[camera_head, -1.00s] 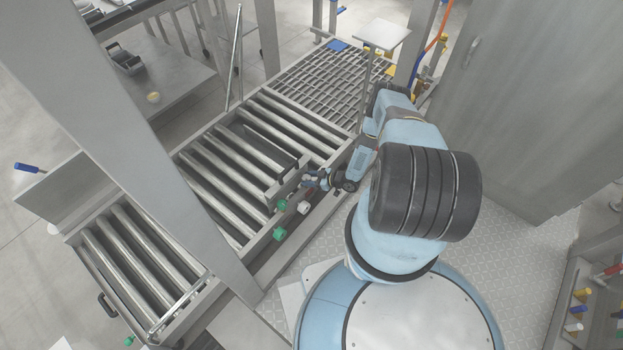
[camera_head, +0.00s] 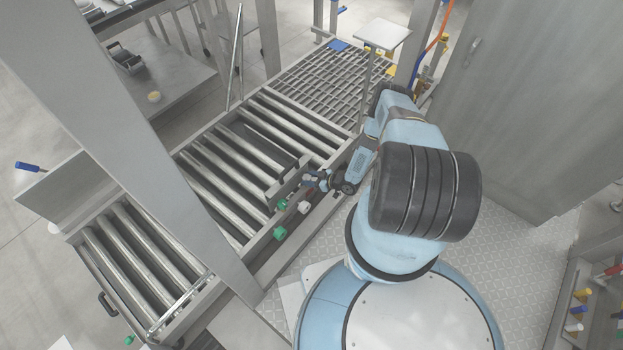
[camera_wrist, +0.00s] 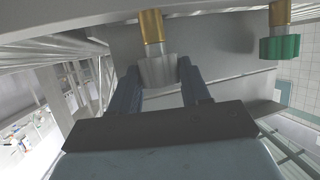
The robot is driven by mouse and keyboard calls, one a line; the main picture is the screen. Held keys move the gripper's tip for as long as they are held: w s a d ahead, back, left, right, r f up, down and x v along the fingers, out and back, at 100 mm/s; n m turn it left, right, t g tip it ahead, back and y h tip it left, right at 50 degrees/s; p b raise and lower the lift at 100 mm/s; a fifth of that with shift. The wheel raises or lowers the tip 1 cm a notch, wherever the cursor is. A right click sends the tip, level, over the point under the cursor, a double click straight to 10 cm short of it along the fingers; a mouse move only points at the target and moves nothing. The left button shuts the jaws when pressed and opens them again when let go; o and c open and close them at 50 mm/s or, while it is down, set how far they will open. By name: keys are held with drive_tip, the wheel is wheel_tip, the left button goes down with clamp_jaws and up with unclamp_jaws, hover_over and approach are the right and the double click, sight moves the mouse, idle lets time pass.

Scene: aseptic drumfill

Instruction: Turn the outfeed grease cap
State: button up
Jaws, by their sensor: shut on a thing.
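In the wrist view a pale grey ribbed cap (camera_wrist: 157,70) sits on a brass stem (camera_wrist: 151,28). My gripper (camera_wrist: 157,78) is shut on this cap, one dark finger on each side. In the head view my gripper (camera_head: 314,181) is at the side rail of the roller conveyor; the held cap cannot be made out clearly there. A green cap (camera_wrist: 280,46) on another brass stem is to the right in the wrist view, apart from my fingers. The head view shows green caps (camera_head: 280,233) and a white cap (camera_head: 304,207) along the rail, nearer the camera than my gripper.
The roller conveyor (camera_head: 230,165) runs beside my arm, with a grating (camera_head: 325,85) at its far end. A grey post (camera_head: 150,170) crosses the left of the head view. A tall grey cabinet (camera_head: 530,100) stands at the right. Tread-plate floor (camera_head: 510,245) shows beside my base.

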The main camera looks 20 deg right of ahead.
drive_tip(key=m+t+h, duration=0.4)
drive_tip(key=m, duration=0.1)
drive_tip(key=shift+a+r+h, duration=0.1)
drive_tip(key=shift+a+h, duration=0.05)
drive_tip(key=shift+h, duration=0.25)
drive_tip(key=shift+a+m+t+h, duration=0.15)
drive_tip(key=shift+m+t+h, duration=0.25)
drive_tip(key=shift+m+h, duration=1)
drive_tip(key=o, duration=0.8)
drive_tip(key=shift+s, duration=0.1)
drive_tip(key=shift+a, duration=0.1)
drive_tip(key=shift+s, duration=0.15)
